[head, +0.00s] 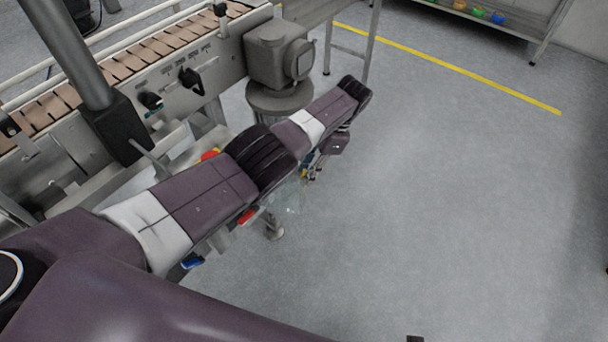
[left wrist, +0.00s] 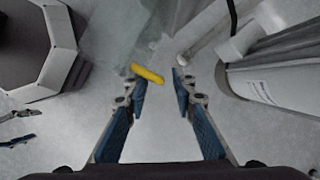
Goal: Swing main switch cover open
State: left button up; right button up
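My left gripper (head: 307,172) is small and partly hidden by its own arm in the head view. In the left wrist view its two blue-padded fingers (left wrist: 159,80) are spread apart with a gap between them. A yellow bar (left wrist: 147,74) lies by the left fingertip and reaches into the gap; I cannot tell whether they touch. A faint clear panel (left wrist: 150,35) shows beyond the fingertips, perhaps the switch cover. I cannot make out the main switch or a hinge. Small dark pieces at the left edge of the left wrist view may belong to my right gripper, too unclear to tell.
A conveyor (head: 120,62) with a knob panel runs along the upper left. A grey motor housing (head: 278,52) stands at its end, beyond my left arm. A rounded pale body (left wrist: 280,85) is close right of the left gripper. Open floor (head: 450,200) lies to the right.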

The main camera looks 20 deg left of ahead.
pick_arm(q)
jog(key=v, duration=1)
jog(key=shift+s, duration=0.15)
